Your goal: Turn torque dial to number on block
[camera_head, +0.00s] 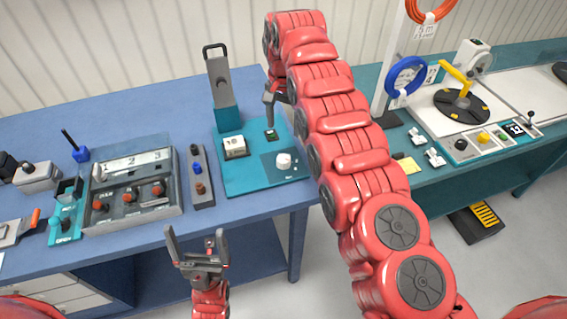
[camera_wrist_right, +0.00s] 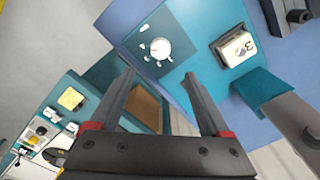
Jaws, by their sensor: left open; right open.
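The white torque dial (camera_head: 284,160) sits on a dark teal plate at the front right of a teal board (camera_head: 245,180). My right gripper (camera_head: 270,110) is open above the back of the board, apart from dial and block. My left gripper (camera_head: 196,238) is open and empty before the table's front edge.
A grey tool stand (camera_head: 219,85) rises at the board's back left. A strip of knobs (camera_head: 201,178) and a numbered control panel (camera_head: 132,190) lie left of the board. My right arm covers the space to its right. A teal table (camera_head: 400,165) stands beyond.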

